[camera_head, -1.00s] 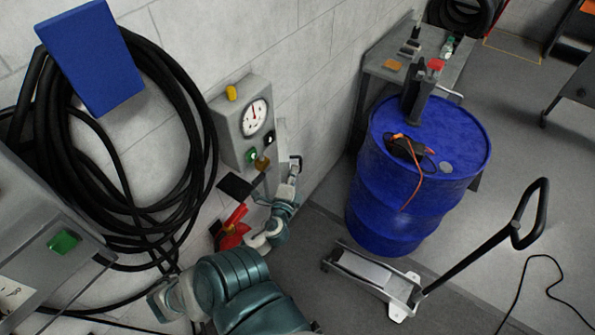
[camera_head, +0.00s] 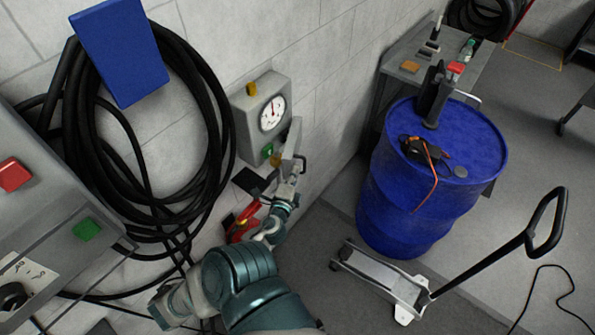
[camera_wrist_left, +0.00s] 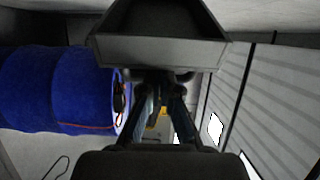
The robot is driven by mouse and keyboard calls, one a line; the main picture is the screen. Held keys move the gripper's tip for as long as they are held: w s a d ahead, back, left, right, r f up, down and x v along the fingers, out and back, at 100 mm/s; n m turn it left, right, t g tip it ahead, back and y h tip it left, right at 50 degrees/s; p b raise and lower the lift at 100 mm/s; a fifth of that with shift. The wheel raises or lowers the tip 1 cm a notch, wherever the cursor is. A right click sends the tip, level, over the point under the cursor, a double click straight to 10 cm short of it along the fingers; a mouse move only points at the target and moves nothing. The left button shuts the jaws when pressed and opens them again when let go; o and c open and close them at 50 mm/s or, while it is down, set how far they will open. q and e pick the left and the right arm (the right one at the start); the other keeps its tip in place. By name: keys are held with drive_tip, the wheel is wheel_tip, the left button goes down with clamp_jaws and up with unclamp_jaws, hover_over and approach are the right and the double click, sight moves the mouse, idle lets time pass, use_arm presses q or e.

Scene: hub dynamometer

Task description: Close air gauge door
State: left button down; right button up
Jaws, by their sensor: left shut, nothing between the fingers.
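The air gauge (camera_head: 272,113) is a round white dial with a red needle in a grey box on the wall in the head view. A narrow grey panel (camera_head: 293,133), seemingly its door, stands out from the box's right side. The dial is uncovered. My left gripper (camera_head: 300,161) is shut and empty, at the lower right of the box by the panel. I cannot tell whether it touches the panel. In the left wrist view the fingers (camera_wrist_left: 160,112) point away below a grey box-like part (camera_wrist_left: 160,50), which I cannot identify. My right gripper is not in view.
A black hose coil (camera_head: 140,130) and a blue plate (camera_head: 120,50) hang left of the gauge. A red-handled tool (camera_head: 241,226) is by my left forearm. A blue drum (camera_head: 415,205) and a floor jack (camera_head: 385,283) stand to the right.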

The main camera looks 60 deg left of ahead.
use_arm(q)
drive_tip(key=shift+s+a+p, duration=0.2)
drive_tip(key=shift+s+a, duration=0.7)
drive_tip(key=shift+s, duration=0.2)
drive_tip(key=shift+s+a+p, duration=0.15)
drive_tip(key=shift+s+a, duration=0.75)
drive_tip(key=shift+s, duration=0.15)
drive_tip(key=shift+s+a, duration=0.25)
drive_tip(key=shift+s, duration=0.05)
